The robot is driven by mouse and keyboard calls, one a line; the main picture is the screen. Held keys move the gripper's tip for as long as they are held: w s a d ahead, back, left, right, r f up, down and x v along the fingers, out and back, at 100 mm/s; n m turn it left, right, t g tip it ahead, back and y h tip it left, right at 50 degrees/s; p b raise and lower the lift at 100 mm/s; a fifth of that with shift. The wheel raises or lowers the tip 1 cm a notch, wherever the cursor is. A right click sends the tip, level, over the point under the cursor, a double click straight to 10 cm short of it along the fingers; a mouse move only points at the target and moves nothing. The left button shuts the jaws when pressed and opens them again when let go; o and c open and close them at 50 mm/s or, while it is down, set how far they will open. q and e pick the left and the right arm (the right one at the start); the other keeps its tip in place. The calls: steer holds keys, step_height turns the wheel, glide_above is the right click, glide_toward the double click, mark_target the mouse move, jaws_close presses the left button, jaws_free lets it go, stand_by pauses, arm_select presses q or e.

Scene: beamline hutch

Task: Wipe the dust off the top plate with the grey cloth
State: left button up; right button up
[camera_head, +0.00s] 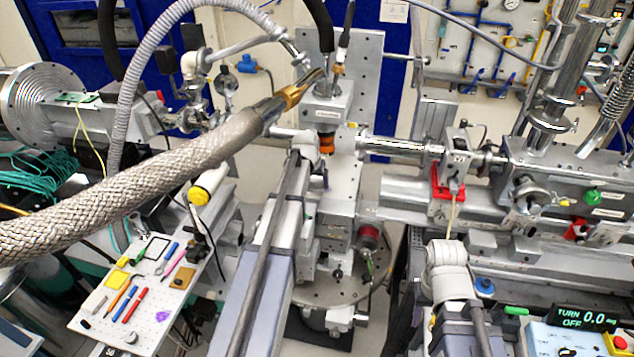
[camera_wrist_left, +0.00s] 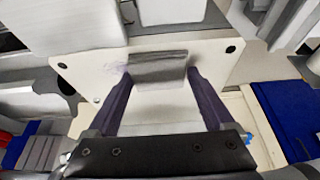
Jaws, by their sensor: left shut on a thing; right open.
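In the left wrist view the top plate (camera_wrist_left: 215,68) is a pale cream plate with dark screws at its corners. A faint greyish-purple dust smudge (camera_wrist_left: 98,88) shows on its left part. My left gripper (camera_wrist_left: 158,82) is shut on the grey cloth (camera_wrist_left: 158,68), a folded strip between the two dark fingers, over the middle of the plate. I cannot tell whether the cloth touches the plate. In the head view I cannot make out the cloth or the left fingertips. My right arm shows at the lower right there, but its gripper does not show.
In the head view a white perforated board (camera_head: 85,318) with pens and small tools lies at the lower left. A thick braided hose (camera_head: 130,190) crosses the left side. Beamline pipes and a red clamp (camera_head: 447,182) stand at the right, above a control box (camera_head: 560,340).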

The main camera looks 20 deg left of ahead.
arm_select(q)
steer(key=shift+s+a, duration=0.25)
steer(key=shift+a, duration=0.85)
steer(key=shift+s+a, duration=0.2)
steer(key=shift+a, duration=0.85)
step_height(320, 180, up, 6)
steer(key=p, duration=0.6)
steer(key=shift+d, duration=0.15)
step_height(320, 180, up, 3)
steer(key=p, duration=0.3)
